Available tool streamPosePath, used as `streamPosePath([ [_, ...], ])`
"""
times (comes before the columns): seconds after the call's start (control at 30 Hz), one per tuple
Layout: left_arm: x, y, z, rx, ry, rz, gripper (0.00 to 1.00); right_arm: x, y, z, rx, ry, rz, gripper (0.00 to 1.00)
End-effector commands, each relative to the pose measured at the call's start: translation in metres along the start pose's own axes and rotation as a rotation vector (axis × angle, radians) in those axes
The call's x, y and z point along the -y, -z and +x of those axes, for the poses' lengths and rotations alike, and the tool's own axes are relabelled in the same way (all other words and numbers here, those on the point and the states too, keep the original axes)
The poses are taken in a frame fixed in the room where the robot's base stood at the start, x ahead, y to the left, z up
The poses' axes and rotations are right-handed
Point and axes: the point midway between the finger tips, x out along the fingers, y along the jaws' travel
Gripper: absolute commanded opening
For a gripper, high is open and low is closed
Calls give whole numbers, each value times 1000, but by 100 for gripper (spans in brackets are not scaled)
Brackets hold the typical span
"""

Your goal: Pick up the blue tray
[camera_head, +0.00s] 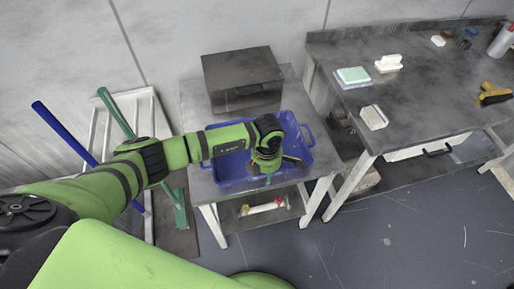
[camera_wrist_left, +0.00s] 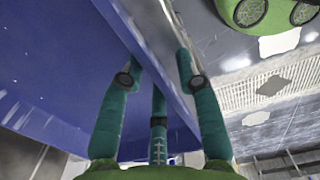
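The blue tray (camera_head: 222,171) is a shallow rectangular bin on a small metal table, with a handle at its right end (camera_head: 307,134). My left arm reaches across it from the left. My left gripper (camera_head: 268,176) points down at the tray's near side, and its wrist hides part of the tray. In the left wrist view, the left gripper's teal fingers (camera_wrist_left: 160,75) are spread apart. The tray's blue wall (camera_wrist_left: 150,62) runs between them, with fingers on both sides. I cannot tell whether any finger touches it. My right gripper is not in view.
A dark metal box (camera_head: 240,75) stands behind the tray on the small table (camera_head: 196,110). To the right, a larger workbench (camera_head: 430,85) holds light blocks and a yellow tool (camera_head: 494,94). Blue and green long handles lean at the left. Floor at lower right is clear.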

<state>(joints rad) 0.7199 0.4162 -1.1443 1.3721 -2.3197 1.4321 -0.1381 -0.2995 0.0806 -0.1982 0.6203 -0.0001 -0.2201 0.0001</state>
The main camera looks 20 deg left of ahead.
Motion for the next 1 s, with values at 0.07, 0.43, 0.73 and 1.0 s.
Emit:
streamPosePath([
  [0.07, 0, 0, 0, 1, 0, 0, 33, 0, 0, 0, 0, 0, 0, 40],
  [0.43, 0, -1, -1, 3, 1, 0, 0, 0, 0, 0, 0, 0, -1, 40],
  [0.73, 1, -1, -5, 4, 3, 0, 0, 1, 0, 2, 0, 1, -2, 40],
  [1.0, -1, -1, -41, 6, -2, 2, 0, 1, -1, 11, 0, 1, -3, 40],
])
